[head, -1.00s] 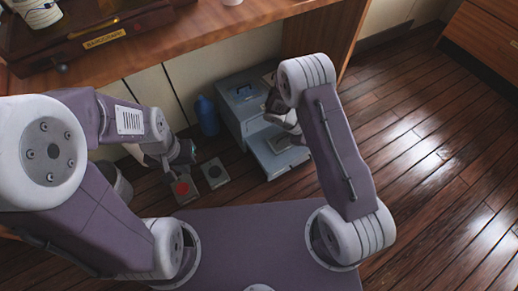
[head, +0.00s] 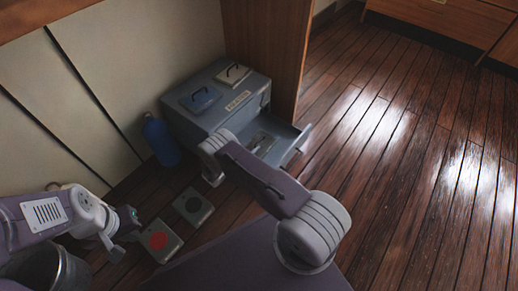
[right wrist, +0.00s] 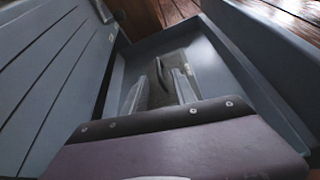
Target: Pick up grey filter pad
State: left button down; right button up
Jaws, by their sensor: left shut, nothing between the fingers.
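A grey filter pad with a dark handle lies inside the open drawer (head: 292,151) of the grey-blue cabinet (head: 240,117). The pad (right wrist: 160,83) is partly hidden by my gripper in the right wrist view. My right gripper (right wrist: 161,92) is over the drawer with its fingers apart, one on each side of part of the pad; whether they touch it I cannot tell. My left gripper (head: 127,219) is shut and empty, low at the left, beside the floor plates.
A blue pad (head: 200,98) and a pale grey pad (head: 233,74), both with handles, lie on the cabinet top. A blue bottle (head: 161,141) stands beside it. A red-disc plate (head: 159,241) and a dark-disc plate (head: 193,206) lie on the floor. A bucket (head: 67,272) stands lower left.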

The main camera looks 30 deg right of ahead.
aim_at(256, 144)
jog(key=shift+w+d+f+b, duration=0.1)
jog(key=shift+d+f+b, duration=0.15)
jog(key=shift+b, duration=0.15)
jog(key=b+x, duration=0.3)
jog(key=x, duration=0.1)
jog(key=shift+b, duration=0.4)
jog(key=shift+w+d, duration=0.15)
jog(key=shift+d, duration=0.05)
jog(key=shift+r, duration=0.15)
grip_shut()
dwell(0.3)
